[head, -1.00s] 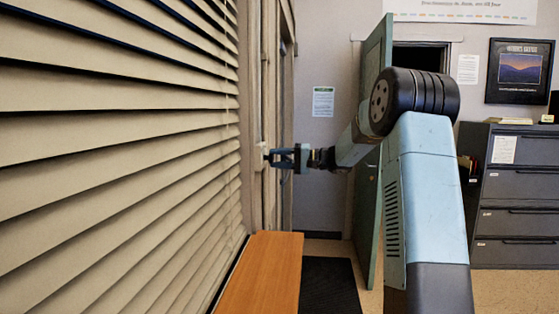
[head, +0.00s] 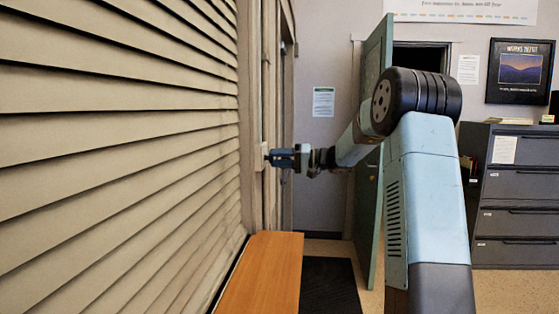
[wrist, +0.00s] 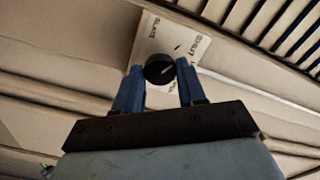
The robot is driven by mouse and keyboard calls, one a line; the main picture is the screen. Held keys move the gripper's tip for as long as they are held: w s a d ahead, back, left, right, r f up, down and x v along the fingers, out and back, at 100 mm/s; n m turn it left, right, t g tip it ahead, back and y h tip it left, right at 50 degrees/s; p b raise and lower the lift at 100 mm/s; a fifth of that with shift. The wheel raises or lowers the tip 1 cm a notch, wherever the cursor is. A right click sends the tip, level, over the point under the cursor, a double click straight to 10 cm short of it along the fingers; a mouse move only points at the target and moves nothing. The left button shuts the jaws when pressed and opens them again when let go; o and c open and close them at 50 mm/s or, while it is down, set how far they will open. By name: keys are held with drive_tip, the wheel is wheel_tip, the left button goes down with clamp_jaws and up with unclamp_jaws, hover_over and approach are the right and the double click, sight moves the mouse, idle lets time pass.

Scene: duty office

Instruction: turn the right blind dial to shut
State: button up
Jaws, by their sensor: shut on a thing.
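The black round dial (wrist: 158,68) sits on a pale plate (wrist: 150,35) with printed words, SLATS and SHUT among them. A pale line on the dial points right and slightly up in the wrist view, toward the side of the word SHUT. My gripper (wrist: 161,74) is shut on the dial, one blue finger on each side. In the head view my gripper (head: 270,158) reaches the wall beside the blind (head: 120,130), and the dial is hidden there. The blind's slats lie nearly flat over one another, with thin dark lines between some.
A wooden bench or sill (head: 262,270) runs below the blind. A green door (head: 375,150) stands ajar behind my arm. Grey drawer cabinets (head: 515,190) stand at the right. Slats with dark gaps (wrist: 290,30) show at the wrist view's upper right.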

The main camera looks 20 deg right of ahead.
drive_tip(key=shift+f, duration=0.15)
drive_tip(key=o, duration=1)
drive_tip(key=v, duration=1.4)
drive_tip(key=shift+w, duration=0.1)
drive_tip(key=s+a+f+g+h, duration=0.3)
drive_tip(key=s+a+h, duration=0.5)
drive_tip(key=s+a, duration=0.85)
drive_tip(key=s+d+f+h, duration=0.1)
drive_tip(key=s+h, duration=0.2)
drive_tip(key=s, duration=0.5)
drive_tip(key=s+f+m+t+h, duration=0.1)
drive_tip(key=s+f+h, duration=0.1)
drive_tip(key=s, duration=0.6)
drive_tip(key=s+d+f+h, duration=0.1)
drive_tip(key=s+f+h, duration=0.1)
drive_tip(key=s, duration=0.6)
drive_tip(key=shift+s+d+f+m+t+h, duration=0.3)
drive_tip(key=shift+s+t+h, duration=0.1)
drive_tip(key=shift+h, duration=0.4)
